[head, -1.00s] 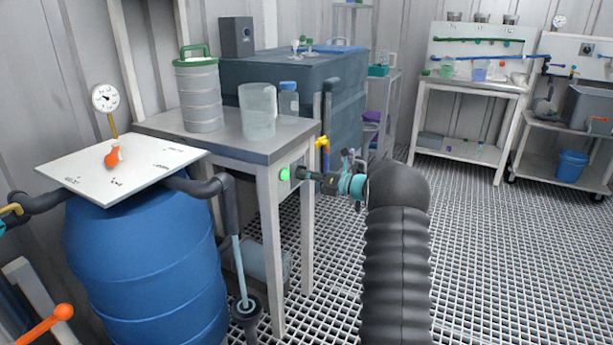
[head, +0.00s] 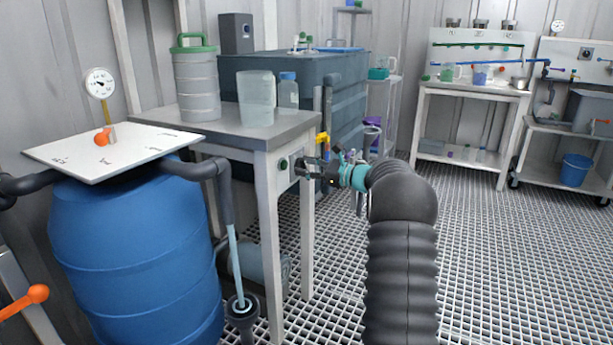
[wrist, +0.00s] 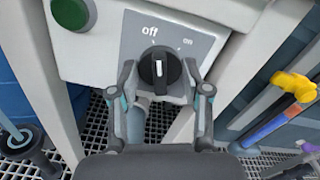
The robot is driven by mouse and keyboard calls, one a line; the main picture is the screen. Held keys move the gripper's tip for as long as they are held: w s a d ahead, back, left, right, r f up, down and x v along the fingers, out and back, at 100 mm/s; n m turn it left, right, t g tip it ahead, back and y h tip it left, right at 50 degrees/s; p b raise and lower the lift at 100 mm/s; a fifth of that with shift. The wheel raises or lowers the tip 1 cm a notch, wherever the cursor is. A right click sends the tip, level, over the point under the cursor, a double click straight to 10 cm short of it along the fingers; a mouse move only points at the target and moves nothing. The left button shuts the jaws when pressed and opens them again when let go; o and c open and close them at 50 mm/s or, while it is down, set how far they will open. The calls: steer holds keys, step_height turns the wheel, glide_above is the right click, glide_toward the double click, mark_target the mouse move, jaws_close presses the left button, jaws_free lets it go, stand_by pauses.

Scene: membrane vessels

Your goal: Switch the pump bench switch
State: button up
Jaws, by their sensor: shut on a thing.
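The pump bench switch (wrist: 159,68) is a black rotary knob on a grey plate marked "off" and "on" in the wrist view. Its white pointer line stands nearly upright, closer to "off". My gripper (wrist: 159,82) has a finger on each side of the knob and is shut on it. In the head view my gripper (head: 313,168) is at the plate on the front of the steel bench (head: 262,134), and it hides most of the switch. A round green lamp (wrist: 70,12) left of the plate looks dark. It also shows in the head view (head: 283,164).
A blue barrel (head: 135,255) with a white board (head: 125,148) on top stands left of the bench. A canister (head: 196,85) and clear vessels stand on the bench. A yellow-handled pipe (wrist: 293,88) is close right of my gripper. The grating floor at right is clear.

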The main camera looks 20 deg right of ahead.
steer(key=shift+n+b, duration=0.9)
steer(key=shift+n, duration=0.3)
steer(key=o, duration=1.2)
steer(key=shift+c, duration=0.2)
steer(key=v, duration=1.2)
steer(key=shift+w, duration=0.1)
